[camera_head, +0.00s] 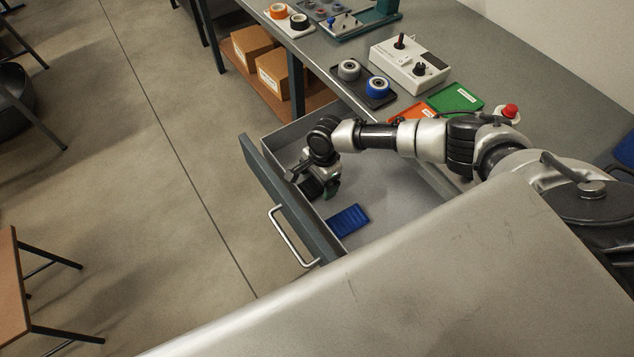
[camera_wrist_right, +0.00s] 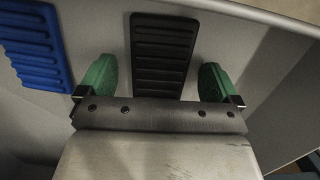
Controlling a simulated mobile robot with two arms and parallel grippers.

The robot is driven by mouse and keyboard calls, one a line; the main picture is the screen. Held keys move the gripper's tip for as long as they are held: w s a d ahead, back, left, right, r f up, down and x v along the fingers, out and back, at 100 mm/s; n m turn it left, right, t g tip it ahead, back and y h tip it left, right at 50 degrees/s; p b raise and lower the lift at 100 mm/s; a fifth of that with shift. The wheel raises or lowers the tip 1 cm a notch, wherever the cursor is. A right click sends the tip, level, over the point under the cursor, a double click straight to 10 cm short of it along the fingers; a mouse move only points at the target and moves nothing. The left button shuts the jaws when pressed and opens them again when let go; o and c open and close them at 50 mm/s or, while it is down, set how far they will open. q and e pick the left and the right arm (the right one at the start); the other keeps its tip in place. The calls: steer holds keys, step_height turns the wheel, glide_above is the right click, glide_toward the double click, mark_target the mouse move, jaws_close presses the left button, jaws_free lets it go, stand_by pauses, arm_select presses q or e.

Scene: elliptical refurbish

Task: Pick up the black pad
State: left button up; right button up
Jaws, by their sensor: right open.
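The black pad (camera_wrist_right: 162,52) is a ribbed dark rectangle lying on the drawer floor in the right wrist view. In the head view it shows only partly (camera_head: 309,188), beside my gripper near the drawer's front panel. My right gripper (camera_wrist_right: 158,80) is open, with green fingertips on either side of the pad's near part as seen from the wrist; I cannot tell how high they are above it. It also shows in the head view (camera_head: 322,188), reaching down into the open drawer. My left gripper is not in view.
A blue ribbed pad (camera_head: 348,220) lies in the drawer near the black one. The drawer's front panel (camera_head: 270,190) with its handle stands close to my gripper. The workbench (camera_head: 345,85) above carries wheels, a white control box (camera_head: 410,63) and colored trays.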

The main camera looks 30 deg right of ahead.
steer(key=shift+c, duration=0.2)
steer(key=c, duration=1)
